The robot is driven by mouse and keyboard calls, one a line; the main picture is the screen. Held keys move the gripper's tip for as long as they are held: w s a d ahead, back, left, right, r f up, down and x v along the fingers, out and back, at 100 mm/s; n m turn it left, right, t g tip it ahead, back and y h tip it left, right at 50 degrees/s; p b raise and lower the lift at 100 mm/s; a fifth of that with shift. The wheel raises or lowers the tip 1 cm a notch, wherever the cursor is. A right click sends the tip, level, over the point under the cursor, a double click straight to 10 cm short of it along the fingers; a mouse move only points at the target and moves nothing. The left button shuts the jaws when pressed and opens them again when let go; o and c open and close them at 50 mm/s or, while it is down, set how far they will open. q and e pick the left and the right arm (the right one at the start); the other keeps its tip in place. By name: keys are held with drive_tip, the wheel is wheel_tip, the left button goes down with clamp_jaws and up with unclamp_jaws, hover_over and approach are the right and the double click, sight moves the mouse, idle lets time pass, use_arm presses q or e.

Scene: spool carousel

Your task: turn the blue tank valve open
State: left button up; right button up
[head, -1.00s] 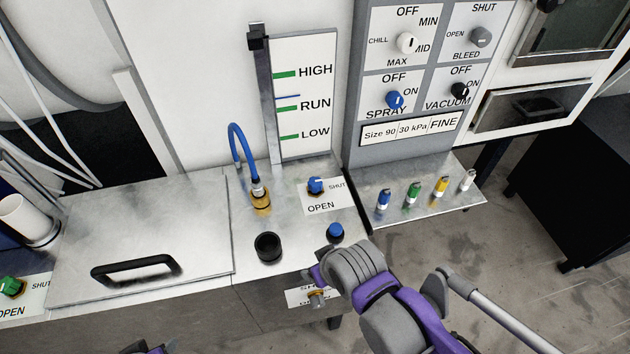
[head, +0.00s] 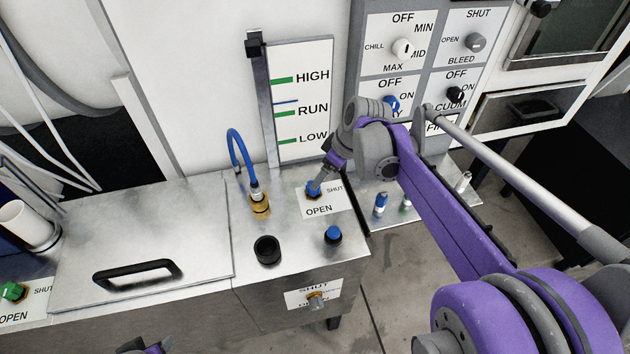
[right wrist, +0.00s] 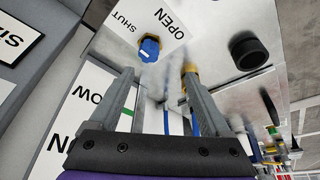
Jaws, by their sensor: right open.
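The blue tank valve (head: 313,191) is a blue knob on a white label, on the metal bench top beside the gauge. SHUT is printed to its right and OPEN below it. My right gripper (head: 319,181) is right at the knob from above and partly hides it. In the right wrist view, the blue knob (right wrist: 149,47) lies just beyond the open fingers (right wrist: 158,75), roughly between their tips. Contact cannot be told, nor can the knob's exact setting. A purple part of my left arm (head: 152,348) shows at the bottom edge; its fingers are not clear.
A blue hose on a brass fitting (head: 259,205) stands left of the valve. A black cup (head: 267,250) and a blue button (head: 333,235) are in front. A level gauge (head: 303,105) rises behind. A knob panel (head: 440,55) is at the right.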

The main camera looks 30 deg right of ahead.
drive_tip(key=shift+n, duration=0.3)
drive_tip(key=x, duration=0.3)
drive_tip(key=w+d+x, duration=0.1)
drive_tip(key=x, duration=0.6)
drive_tip(key=shift+w+d+f+b, duration=0.25)
drive_tip(key=shift+w+d+b, duration=0.05)
drive_tip(key=shift+w+d, duration=0.05)
clamp_jaws()
